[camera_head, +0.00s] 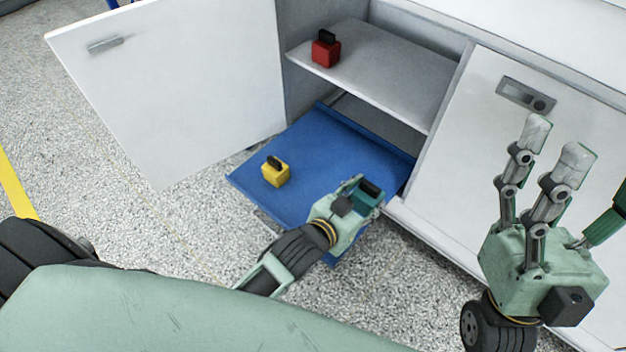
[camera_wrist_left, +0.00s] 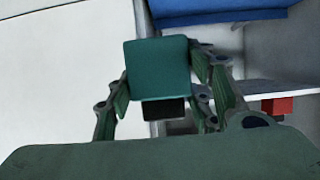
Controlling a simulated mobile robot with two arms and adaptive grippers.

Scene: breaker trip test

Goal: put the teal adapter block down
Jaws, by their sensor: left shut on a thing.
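The teal adapter block (camera_head: 371,197) with a black top piece is held in my left gripper (camera_head: 357,196), over the right front part of a blue pull-out tray (camera_head: 318,151) in the head view. I cannot tell whether it touches the tray. In the left wrist view, the teal block (camera_wrist_left: 158,66) sits between the fingers of my left gripper (camera_wrist_left: 165,80), its black piece (camera_wrist_left: 163,109) below it. My right gripper (camera_head: 562,160) is raised at the right of the head view, its fingers spread and empty.
A yellow block (camera_head: 276,175) stands on the tray's left part. A red block (camera_head: 326,52) stands on the shelf (camera_head: 385,70) above. The open cabinet door (camera_head: 170,90) is at left, a closed door panel (camera_head: 470,130) at right. The tray's middle is clear.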

